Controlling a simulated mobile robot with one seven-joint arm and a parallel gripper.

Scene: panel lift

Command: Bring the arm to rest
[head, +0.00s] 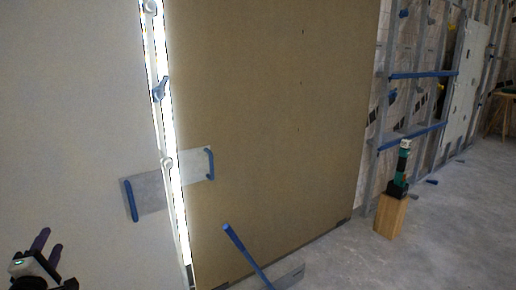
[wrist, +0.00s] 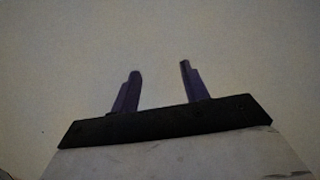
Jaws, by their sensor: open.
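My gripper (head: 46,248) shows at the lower left of the head view, in front of a pale panel (head: 75,100). In the wrist view, the two purple fingers of my gripper (wrist: 156,85) stand apart with nothing between them. A plain pale surface (wrist: 240,50) fills the background there. I cannot tell how far the fingers are from it. Most of my arm is out of view.
A brown panel (head: 270,110) stands right of a bright gap with pale clamps. Plates with blue handles (head: 150,195) sit across the gap. A blue bar (head: 245,255) rises at bottom centre. A green-black tool (head: 401,170) stands on a wooden block (head: 389,216). Floor at right is mostly clear.

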